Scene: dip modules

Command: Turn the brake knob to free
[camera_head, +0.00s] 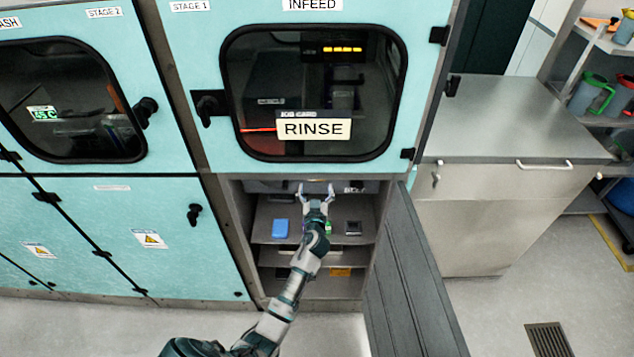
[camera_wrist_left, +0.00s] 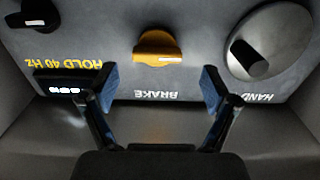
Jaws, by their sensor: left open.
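The brake knob (camera_wrist_left: 157,46) is a yellow-orange round knob with a pale pointer mark, at the top middle of the left wrist view. The word BRAKE shows upside down below it on the grey panel (camera_wrist_left: 185,75). My left gripper (camera_wrist_left: 155,86) is open, with a blue-padded finger on each side and a gap between the fingertips and the knob. Nothing is between the fingers. In the head view my left gripper (camera_head: 316,190) reaches into the open lower compartment under the infeed door; the knob cannot be made out there. My right gripper is not in view.
A black knob (camera_wrist_left: 33,16) sits at one side of the brake knob and a large grey handwheel (camera_wrist_left: 268,42) at the other. The open compartment door (camera_head: 405,275) stands at the right.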

